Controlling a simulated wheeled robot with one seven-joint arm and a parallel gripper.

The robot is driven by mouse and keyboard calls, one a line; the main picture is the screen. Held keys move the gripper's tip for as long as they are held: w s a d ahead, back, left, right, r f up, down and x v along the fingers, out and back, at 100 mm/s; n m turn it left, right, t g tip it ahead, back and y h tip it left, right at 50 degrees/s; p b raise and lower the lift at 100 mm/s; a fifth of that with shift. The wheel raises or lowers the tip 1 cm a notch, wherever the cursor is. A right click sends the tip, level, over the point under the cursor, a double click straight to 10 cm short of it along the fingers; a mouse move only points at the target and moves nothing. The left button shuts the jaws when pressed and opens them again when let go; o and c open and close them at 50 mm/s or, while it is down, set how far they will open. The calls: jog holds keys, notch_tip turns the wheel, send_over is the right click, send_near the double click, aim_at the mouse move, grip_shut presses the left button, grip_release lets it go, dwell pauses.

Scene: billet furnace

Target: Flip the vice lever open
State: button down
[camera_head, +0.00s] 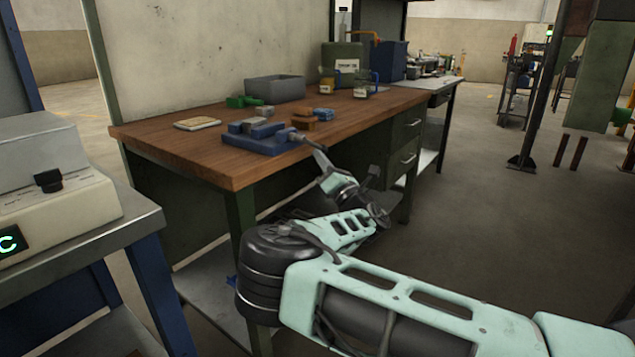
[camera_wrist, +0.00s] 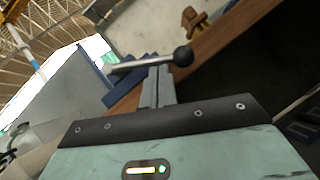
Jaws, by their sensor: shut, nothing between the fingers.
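The blue vice (camera_head: 255,141) sits on the wooden workbench near its front edge. In the wrist view, part of the blue vice (camera_wrist: 108,92) shows left of my fingers. The vice lever is a grey metal rod (camera_wrist: 140,64) with a black ball knob (camera_wrist: 183,56). It runs across the picture right by my fingertips. My gripper (camera_wrist: 159,70) is shut and empty, its tips next to the rod close to the knob. I cannot tell whether they touch it. In the head view my gripper (camera_head: 300,138) is at the vice's right end, where the lever is too small to make out.
The workbench (camera_head: 190,158) also holds a grey bin (camera_head: 274,89), a green part (camera_head: 243,101), brown blocks (camera_head: 303,123) and a notepad (camera_head: 197,124). A drawer unit (camera_head: 405,148) is under the bench. A metal table (camera_head: 110,228) stands at left. Open floor lies to the right.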

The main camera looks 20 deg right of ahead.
jog(key=n+y, duration=0.1)
jog(key=n+y+b, duration=0.1)
jog(key=n, duration=0.1)
jog(key=d+r+n+y+b, duration=0.1)
jog(key=shift+w+d+n+g, duration=0.1)
jog(key=shift+w+n+g, duration=0.2)
jog(key=shift+w+n, duration=0.1)
jog(key=shift+w+d+r+b, duration=0.15)
jog(key=shift+d+r+b, duration=0.05)
jog(key=shift+r+b, duration=0.3)
jog(key=shift+w+d+r+b, duration=0.15)
jog(key=shift+r+b, duration=0.25)
jog(key=shift+r, duration=0.15)
jog(key=shift+d+r, duration=0.1)
jog(key=shift+r, duration=0.1)
